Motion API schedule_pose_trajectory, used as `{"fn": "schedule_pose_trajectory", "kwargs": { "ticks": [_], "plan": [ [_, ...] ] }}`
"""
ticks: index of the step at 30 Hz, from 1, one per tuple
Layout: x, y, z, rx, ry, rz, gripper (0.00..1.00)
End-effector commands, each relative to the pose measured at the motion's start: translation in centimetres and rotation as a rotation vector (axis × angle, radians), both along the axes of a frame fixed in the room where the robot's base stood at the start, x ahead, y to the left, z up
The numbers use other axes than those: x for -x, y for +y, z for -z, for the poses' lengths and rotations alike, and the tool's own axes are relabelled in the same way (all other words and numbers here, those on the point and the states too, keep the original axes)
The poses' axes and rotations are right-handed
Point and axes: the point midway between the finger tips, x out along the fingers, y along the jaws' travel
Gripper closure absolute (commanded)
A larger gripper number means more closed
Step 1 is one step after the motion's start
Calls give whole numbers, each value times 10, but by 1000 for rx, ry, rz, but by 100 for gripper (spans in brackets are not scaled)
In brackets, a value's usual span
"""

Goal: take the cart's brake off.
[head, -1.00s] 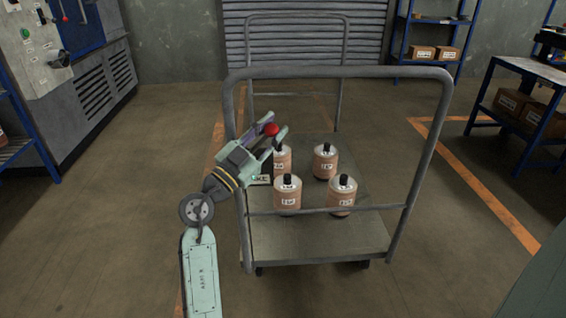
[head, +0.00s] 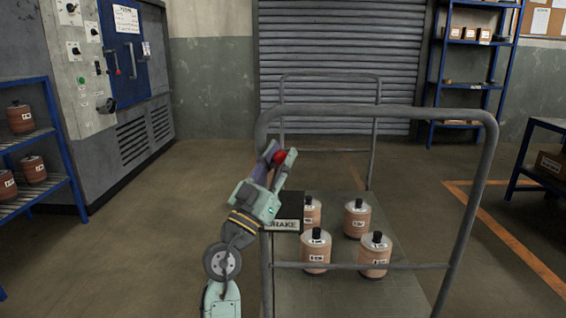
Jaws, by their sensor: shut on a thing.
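The grey cart has a tubular push handle (head: 380,111) facing me. A dark plate marked BRAKE (head: 288,225) is fixed near the left post of the handle. Above it is the red knob (head: 279,157) of the brake lever. My gripper (head: 279,156) reaches up from the lower left and is shut on the red knob, one finger on each side. The lever's stem is hidden behind the fingers, and the left part of the plate is behind my gripper.
Several brown canisters with black tops (head: 316,250) stand on the cart's deck. A blue shelf (head: 32,160) and a grey cabinet (head: 125,70) are at left. A roller shutter (head: 330,50) is behind. Floor between cabinet and cart is clear.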

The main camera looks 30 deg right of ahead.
Motion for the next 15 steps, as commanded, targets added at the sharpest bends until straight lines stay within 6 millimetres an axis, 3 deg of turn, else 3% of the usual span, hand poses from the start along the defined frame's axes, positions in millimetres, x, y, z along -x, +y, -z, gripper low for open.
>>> {"fn": "schedule_pose_trajectory", "kwargs": {
  "ticks": [8,9,15],
  "plan": [
    [-1,1,0,0,0,-2,100],
    [-1,1,0,0,0,-3,72],
    [-1,0,0,-1,0,-2,59]
  ]
}}
